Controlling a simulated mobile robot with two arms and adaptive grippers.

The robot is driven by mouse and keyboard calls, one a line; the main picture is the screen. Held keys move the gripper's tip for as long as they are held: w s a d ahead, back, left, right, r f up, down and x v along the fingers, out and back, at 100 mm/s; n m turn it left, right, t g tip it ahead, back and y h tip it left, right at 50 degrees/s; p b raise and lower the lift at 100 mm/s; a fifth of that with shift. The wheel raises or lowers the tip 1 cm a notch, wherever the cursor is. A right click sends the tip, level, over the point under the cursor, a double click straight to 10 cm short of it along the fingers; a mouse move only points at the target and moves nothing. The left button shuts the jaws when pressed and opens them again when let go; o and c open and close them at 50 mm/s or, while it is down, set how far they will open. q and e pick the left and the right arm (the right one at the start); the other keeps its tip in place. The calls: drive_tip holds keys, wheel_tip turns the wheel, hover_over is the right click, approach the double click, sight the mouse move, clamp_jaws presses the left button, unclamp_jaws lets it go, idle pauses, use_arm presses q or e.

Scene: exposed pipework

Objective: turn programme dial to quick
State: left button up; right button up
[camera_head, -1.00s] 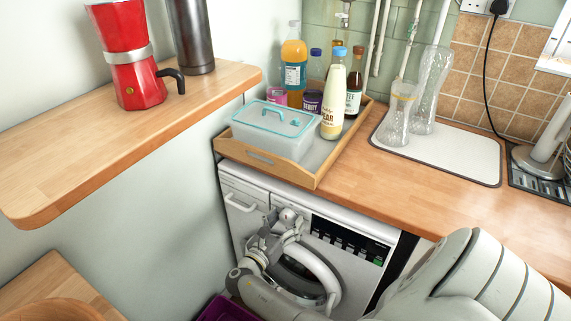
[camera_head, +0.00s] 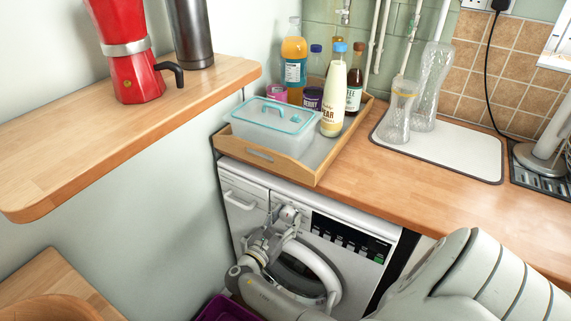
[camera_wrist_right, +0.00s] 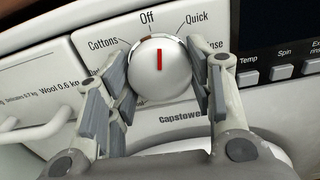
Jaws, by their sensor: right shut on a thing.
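The programme dial (camera_wrist_right: 160,68) is a round white knob with a red pointer line, on the white washing machine (camera_head: 240,205). In the wrist view the pointer stands upright, between the "Off" label (camera_wrist_right: 147,18) and the "Quick" label (camera_wrist_right: 197,18), nearer to "Off". My right gripper (camera_wrist_right: 166,84) is shut on the dial, one finger on its left side and one on its right. In the head view my right gripper (camera_head: 274,234) is at the machine's front, and the dial (camera_head: 290,214) shows just past it. My left gripper is not in view.
The dark display panel (camera_head: 348,240) and its buttons lie right of the dial. The round door (camera_head: 310,268) is below. The worktop (camera_head: 400,195) above holds a wooden tray (camera_head: 262,160) with a lidded box and bottles. A wooden shelf (camera_head: 120,125) juts out at left.

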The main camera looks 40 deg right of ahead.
drive_tip(key=m+b, duration=0.2)
drive_tip(key=m, duration=0.2)
drive_tip(key=shift+m, duration=0.7)
drive_tip(key=o, duration=1)
drive_tip(key=shift+o, duration=0.2)
drive_tip(key=shift+s+a, duration=0.1)
drive_tip(key=shift+a, duration=0.2)
drive_tip(key=v, duration=1.1)
drive_tip(key=shift+a, duration=0.25)
